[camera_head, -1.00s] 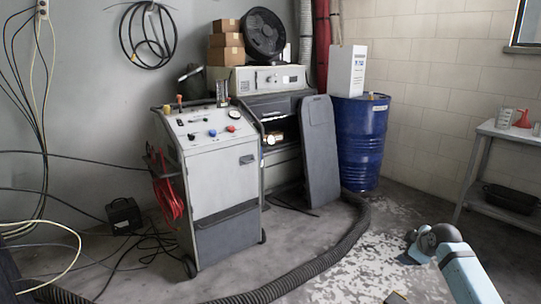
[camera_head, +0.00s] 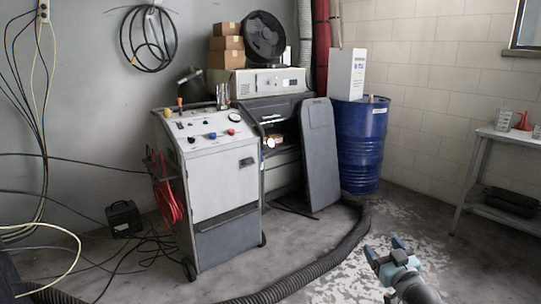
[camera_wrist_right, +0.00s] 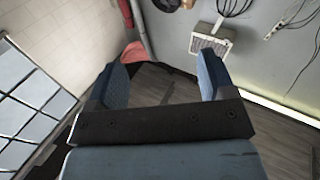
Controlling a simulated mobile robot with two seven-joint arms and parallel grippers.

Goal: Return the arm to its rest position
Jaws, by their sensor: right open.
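My right gripper (camera_head: 385,249) shows at the lower right of the head view, with its two blue fingers spread apart and nothing between them. It appears over the patchy floor, clear of the machines. My left gripper is not in view.
A grey wheeled machine (camera_head: 222,190) stands left of centre. A blue drum (camera_head: 361,145) stands behind, and a ribbed black hose (camera_head: 335,255) curves along the floor. A metal side table (camera_head: 505,136) is at the right. The patchy floor (camera_head: 350,278) is open.

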